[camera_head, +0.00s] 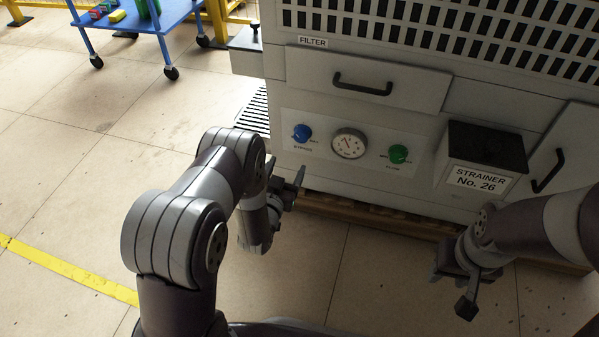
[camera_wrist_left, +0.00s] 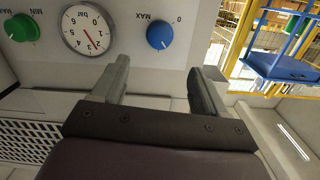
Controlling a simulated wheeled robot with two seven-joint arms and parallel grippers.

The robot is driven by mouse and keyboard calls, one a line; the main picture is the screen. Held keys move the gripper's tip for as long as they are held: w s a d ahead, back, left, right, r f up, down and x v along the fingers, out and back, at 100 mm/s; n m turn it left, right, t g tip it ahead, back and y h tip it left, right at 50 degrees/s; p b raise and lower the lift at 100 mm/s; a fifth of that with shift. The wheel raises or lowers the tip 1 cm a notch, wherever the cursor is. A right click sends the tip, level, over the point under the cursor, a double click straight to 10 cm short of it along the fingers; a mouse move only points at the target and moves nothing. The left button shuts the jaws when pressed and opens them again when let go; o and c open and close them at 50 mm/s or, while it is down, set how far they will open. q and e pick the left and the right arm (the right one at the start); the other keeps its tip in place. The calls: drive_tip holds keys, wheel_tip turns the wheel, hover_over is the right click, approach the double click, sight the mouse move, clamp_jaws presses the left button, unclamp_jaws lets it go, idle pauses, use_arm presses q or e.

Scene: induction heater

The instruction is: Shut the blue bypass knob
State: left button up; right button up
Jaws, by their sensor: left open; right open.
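The blue bypass knob (camera_head: 302,133) is at the left end of the panel on the machine's front, with the word BYPASS under it. In the left wrist view the blue knob (camera_wrist_left: 159,35) appears upside down, between MAX and 0 marks. A small light pointer mark shows on it. My left gripper (camera_head: 284,174) is open and empty, below and in front of the knob. In the left wrist view its two fingers (camera_wrist_left: 158,68) are spread, with the knob beyond the gap and apart from them. My right gripper (camera_head: 452,289) is open and empty, low in front of the strainer box.
A round gauge (camera_head: 349,144) and a green knob (camera_head: 398,154) sit to the right of the blue knob. The black-topped strainer box (camera_head: 486,145) juts out farther right. A filter drawer (camera_head: 365,80) is above. A blue cart (camera_head: 135,18) stands far left; floor between is clear.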

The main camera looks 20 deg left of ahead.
sight(300, 139)
use_arm(q)
drive_tip(key=shift+t, duration=0.3)
drive_tip(key=w+b, duration=0.2)
drive_tip(key=w, duration=0.1)
drive_tip(key=w+f+b, duration=0.1)
drive_tip(key=w+b, duration=0.1)
drive_tip(key=w, duration=0.2)
drive_tip(key=w+b, duration=0.3)
drive_tip(key=w, duration=0.1)
drive_tip(key=shift+w+d+f, duration=0.1)
drive_tip(key=shift+d+f, duration=0.1)
drive_tip(key=shift+f, duration=0.1)
drive_tip(key=shift+w+r, duration=0.2)
drive_tip(key=shift+w, duration=0.3)
drive_tip(key=c, duration=1)
use_arm(e)
wheel_tip(300, 139, down, 8)
drive_tip(key=shift+f, duration=0.15)
